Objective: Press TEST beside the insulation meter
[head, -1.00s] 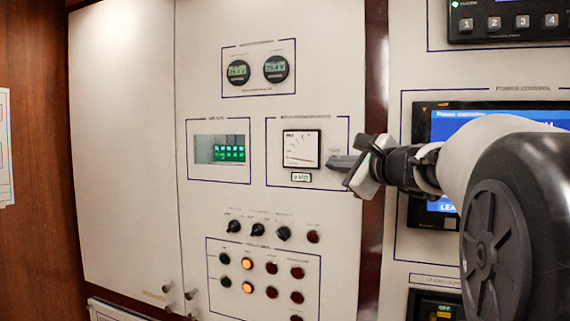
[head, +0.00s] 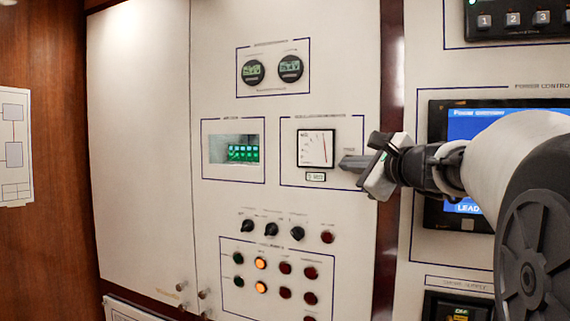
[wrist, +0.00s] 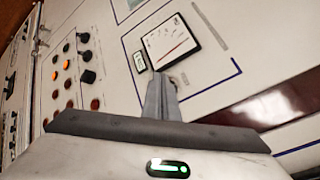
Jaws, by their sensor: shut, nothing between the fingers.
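The insulation meter (head: 316,149) is a square white dial in a black frame on the cream panel, with a small readout (head: 316,177) under it. Its needle stands toward the right of the scale. It also shows in the wrist view (wrist: 170,42). My gripper (head: 345,164) is shut and empty, its fingertips just right of the meter's lower right corner, at the panel. In the wrist view the shut fingers (wrist: 162,95) point at the panel beside the meter. The fingertips cover most of the TEST spot; I cannot tell whether they touch the button.
A green-lit display (head: 236,150) is left of the meter. Two round gauges (head: 272,70) are above. Black knobs (head: 272,229) and rows of red and amber lamps (head: 285,268) are below. A blue screen (head: 478,122) stands on the right panel, behind my arm.

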